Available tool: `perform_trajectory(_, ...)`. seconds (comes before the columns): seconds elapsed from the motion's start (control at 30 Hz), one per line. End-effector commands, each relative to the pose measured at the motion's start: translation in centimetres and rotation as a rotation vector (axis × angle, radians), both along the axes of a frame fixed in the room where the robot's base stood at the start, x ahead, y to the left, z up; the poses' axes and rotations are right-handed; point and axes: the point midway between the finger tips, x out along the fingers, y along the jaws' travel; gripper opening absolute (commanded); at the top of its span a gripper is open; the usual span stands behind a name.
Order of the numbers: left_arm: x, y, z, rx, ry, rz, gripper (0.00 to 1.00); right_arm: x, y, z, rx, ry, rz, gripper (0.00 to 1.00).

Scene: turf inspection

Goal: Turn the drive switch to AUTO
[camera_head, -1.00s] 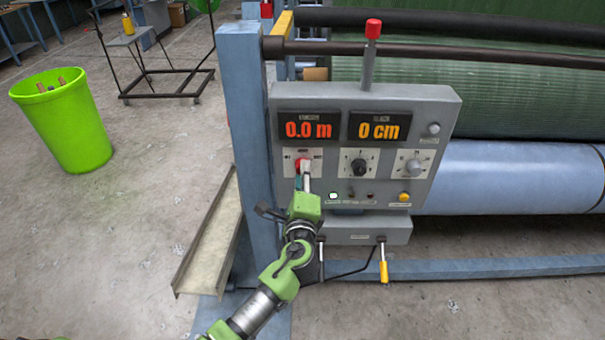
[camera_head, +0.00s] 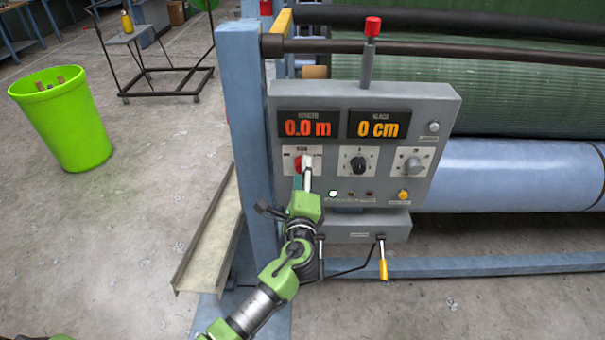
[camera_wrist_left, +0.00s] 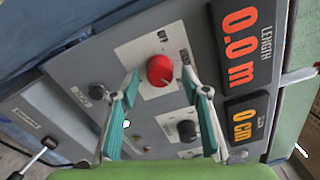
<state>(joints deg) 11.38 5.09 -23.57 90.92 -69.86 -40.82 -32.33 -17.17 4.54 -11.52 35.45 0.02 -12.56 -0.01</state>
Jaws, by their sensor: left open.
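The drive switch is a red round knob (camera_wrist_left: 160,70) on a white plate at the left of the grey control panel (camera_head: 440,110). In the head view the red knob (camera_head: 299,164) is partly hidden behind my left gripper (camera_head: 304,180). In the left wrist view my left gripper (camera_wrist_left: 160,90) has its teal-padded fingers spread apart, one on either side of the knob as seen. No finger clearly touches the knob, and I cannot tell the depth gap. My right gripper is not in view.
Black knob (camera_head: 358,165) and grey knob (camera_head: 412,166) sit to the right of the red one. Displays (camera_head: 310,124) above read 0.0 m and 0 cm. A yellow-handled lever (camera_head: 383,268) hangs below. A blue post (camera_head: 250,140) stands close on the left.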

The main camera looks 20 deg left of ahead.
Motion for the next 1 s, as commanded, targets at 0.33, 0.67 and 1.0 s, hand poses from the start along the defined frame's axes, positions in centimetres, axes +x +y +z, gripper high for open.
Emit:
perform_trajectory(0.33,-5.8,-1.7,-0.2,-0.003,0.004,-0.002,0.42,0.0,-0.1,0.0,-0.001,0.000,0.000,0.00)
perform_trajectory(0.67,-10.8,-3.2,-0.1,0.001,0.002,-0.002,0.42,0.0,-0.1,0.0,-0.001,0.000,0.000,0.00)
perform_trajectory(1.0,-11.4,-3.3,-0.1,0.001,0.001,-0.001,0.42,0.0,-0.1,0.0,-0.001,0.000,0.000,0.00)
